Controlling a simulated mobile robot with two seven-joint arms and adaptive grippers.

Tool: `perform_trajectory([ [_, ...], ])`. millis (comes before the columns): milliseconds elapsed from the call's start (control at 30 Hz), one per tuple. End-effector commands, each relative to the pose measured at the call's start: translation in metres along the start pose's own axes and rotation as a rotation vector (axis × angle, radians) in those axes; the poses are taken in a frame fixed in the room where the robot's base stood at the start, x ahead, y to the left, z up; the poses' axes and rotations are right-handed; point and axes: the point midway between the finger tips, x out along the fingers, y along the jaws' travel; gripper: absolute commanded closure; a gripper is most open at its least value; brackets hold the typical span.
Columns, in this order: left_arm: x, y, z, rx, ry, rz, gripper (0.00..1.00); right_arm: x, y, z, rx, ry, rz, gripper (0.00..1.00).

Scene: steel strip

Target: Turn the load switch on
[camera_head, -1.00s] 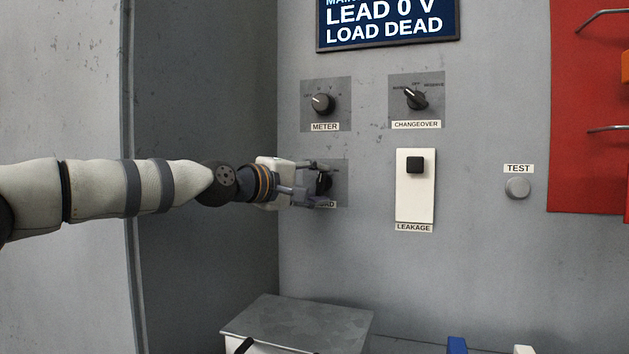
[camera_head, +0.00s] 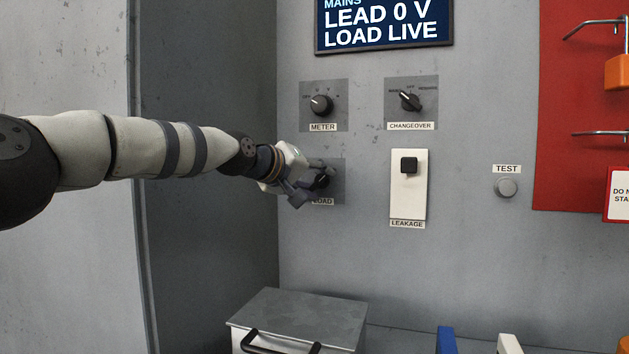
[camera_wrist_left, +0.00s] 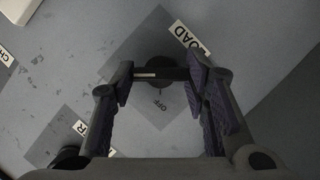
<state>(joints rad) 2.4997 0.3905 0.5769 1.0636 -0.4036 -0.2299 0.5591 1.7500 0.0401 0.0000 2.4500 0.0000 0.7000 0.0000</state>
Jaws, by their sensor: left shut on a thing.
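The load switch (camera_head: 322,179) is a black rotary knob on a grey plate above a label ending in "LOAD". My left gripper (camera_head: 309,184) is at the knob, turned at a slant, and partly hides it. In the left wrist view the knob (camera_wrist_left: 178,73) lies between the fingers (camera_wrist_left: 160,82), and I am shut on it. Its bar runs across the plate, with "OFF" readable beside it. The display (camera_head: 386,24) reads "LEAD 0 V" and "LOAD LIVE". My right gripper is out of view.
The meter knob (camera_head: 321,105) is just above, with the changeover knob (camera_head: 410,101) and the leakage switch (camera_head: 408,190) to the right. A test button (camera_head: 507,187) is further right. A grey-topped box (camera_head: 300,312) stands below.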

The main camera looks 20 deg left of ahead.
Motion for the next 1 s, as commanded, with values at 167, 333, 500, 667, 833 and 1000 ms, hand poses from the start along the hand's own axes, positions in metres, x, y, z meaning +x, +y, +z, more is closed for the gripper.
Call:
perform_trajectory([
  [167,-0.001,0.002,-0.003,0.012,0.008,0.000,0.86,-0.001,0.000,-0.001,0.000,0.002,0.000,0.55],
  [333,-0.001,0.002,-0.003,0.012,0.008,-0.001,0.86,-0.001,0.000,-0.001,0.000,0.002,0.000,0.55],
  [500,-0.001,0.002,-0.003,0.012,0.008,-0.001,0.52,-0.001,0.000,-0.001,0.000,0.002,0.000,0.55],
  [667,-0.001,0.001,-0.002,0.011,0.005,-0.002,0.38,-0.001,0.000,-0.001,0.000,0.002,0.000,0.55],
  [833,-0.001,0.001,-0.001,0.010,0.003,-0.002,0.38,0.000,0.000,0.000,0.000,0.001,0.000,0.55],
  [1000,-0.018,0.002,-0.003,0.012,0.005,0.000,0.38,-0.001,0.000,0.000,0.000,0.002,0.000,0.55],
])
